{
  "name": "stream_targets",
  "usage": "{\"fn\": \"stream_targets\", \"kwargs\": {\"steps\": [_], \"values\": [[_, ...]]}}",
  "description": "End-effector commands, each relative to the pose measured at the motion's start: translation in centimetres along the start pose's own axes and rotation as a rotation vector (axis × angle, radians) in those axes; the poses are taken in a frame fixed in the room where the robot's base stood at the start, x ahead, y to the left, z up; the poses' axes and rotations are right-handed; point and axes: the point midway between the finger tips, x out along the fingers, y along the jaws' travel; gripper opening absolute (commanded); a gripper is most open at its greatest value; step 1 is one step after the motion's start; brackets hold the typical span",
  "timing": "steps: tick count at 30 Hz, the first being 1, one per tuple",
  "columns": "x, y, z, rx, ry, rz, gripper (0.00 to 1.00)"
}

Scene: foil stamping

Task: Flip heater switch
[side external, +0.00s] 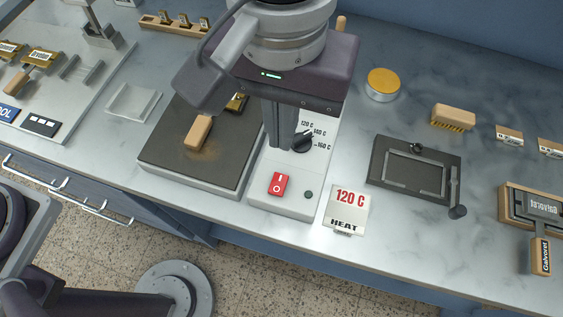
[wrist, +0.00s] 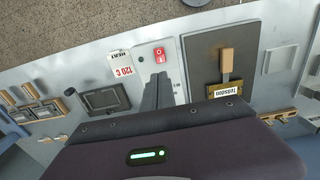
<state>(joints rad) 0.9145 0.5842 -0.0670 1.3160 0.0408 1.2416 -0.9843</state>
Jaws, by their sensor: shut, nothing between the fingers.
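The red heater switch (side external: 279,184), marked I and O, sits near the front of a pale control panel (side external: 256,186). It also shows in the wrist view (wrist: 159,55). I cannot tell which side of it is pressed. My gripper (side external: 284,147) points down over the panel, behind the switch and beside the black dial (side external: 303,142). Its dark fingers are shut with nothing between them and are apart from the switch. They also show in the wrist view (wrist: 160,76), where they hide the dial. A small dark green lamp (side external: 309,195) sits right of the switch.
A dark hot plate (side external: 170,158) adjoins the panel on the left, with a wooden-handled tool (side external: 198,133) on it. A "120 C HEAT" card (side external: 346,210) stands at the right front. A dark frame (side external: 377,187) lies farther right. The counter's front edge is close.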

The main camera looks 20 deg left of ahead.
Motion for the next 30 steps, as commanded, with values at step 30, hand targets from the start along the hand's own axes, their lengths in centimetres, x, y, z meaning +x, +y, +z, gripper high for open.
{"fn": "stream_targets", "kwargs": {"steps": [30], "values": [[11.2, 0.0, -0.2, -0.003, -0.037, -0.001, 0.0]]}}
